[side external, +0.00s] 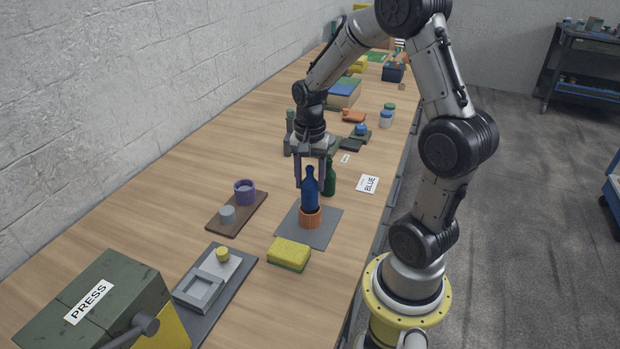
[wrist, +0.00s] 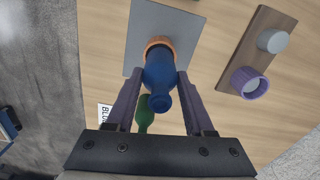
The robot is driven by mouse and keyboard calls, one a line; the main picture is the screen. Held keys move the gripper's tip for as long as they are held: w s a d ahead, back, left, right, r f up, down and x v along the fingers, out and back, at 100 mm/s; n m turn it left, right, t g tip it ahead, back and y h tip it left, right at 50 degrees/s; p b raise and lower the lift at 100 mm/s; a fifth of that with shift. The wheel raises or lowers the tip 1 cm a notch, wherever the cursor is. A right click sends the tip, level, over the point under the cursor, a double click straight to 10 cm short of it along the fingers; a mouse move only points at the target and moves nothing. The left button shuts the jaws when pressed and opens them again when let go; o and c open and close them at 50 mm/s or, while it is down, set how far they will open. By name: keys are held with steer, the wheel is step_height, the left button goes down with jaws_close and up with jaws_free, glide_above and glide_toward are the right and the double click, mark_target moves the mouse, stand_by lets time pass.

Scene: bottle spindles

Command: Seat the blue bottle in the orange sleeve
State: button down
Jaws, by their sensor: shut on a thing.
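The blue bottle (side external: 310,192) stands upright with its lower end at the orange sleeve (side external: 310,218). The sleeve hides the bottle's base, so I cannot tell how deep it sits. The sleeve rests on a grey mat (side external: 325,236). My gripper (side external: 311,183) points down from above with one finger on each side of the bottle, shut on it. In the wrist view, my gripper (wrist: 160,76) has both fingers against the sides of the blue bottle (wrist: 158,75), and the sleeve's rim (wrist: 158,41) shows beyond it.
A green bottle (side external: 329,177) stands close behind the blue one. A "BLUE" card (side external: 368,184) lies to the right. A yellow sponge (side external: 289,253) lies in front of the mat.

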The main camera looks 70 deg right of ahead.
mark_target(310, 167)
steer(key=shift+f, duration=2.65)
steer(key=shift+f, duration=0.1)
steer(key=shift+c, duration=1)
jaws_free()
steer(key=shift+r, duration=5.1)
